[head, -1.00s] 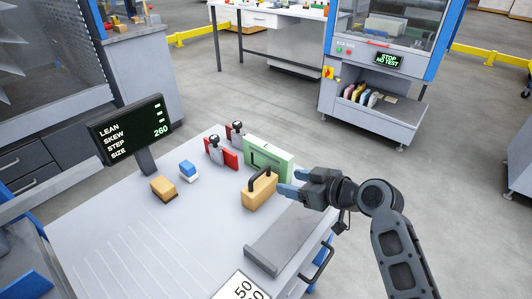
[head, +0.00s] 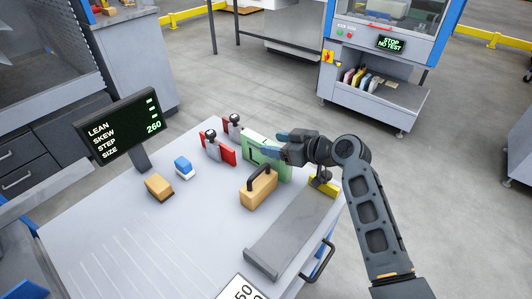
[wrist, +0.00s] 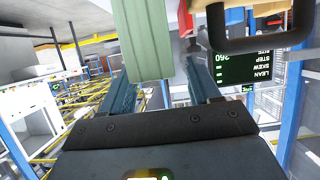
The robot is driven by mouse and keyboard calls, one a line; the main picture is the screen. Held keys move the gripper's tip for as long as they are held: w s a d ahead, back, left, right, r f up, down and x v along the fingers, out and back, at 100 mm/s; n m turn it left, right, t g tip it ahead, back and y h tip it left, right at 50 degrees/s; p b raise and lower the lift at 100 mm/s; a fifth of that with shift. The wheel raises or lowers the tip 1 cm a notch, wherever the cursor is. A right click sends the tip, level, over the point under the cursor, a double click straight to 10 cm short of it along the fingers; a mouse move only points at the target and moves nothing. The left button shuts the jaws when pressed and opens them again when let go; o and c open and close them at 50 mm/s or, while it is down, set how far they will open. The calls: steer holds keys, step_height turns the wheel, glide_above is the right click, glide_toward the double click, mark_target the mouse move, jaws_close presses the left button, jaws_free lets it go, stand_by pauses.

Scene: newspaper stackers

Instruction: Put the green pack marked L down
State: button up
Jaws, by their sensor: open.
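In the wrist view the green pack (wrist: 148,40) shows between the spread fingers, overlapping the left one. Whether either finger touches it, I cannot tell.
A tan block with a black handle (head: 258,190) stands just in front of the pack. Red clamps (head: 220,149) stand left of it. A grey angled rail (head: 290,238) lies at the right. A display (head: 122,125) reads 260. The table's left front is clear.

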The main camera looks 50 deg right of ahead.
steer(key=shift+x, duration=0.9)
jaws_close()
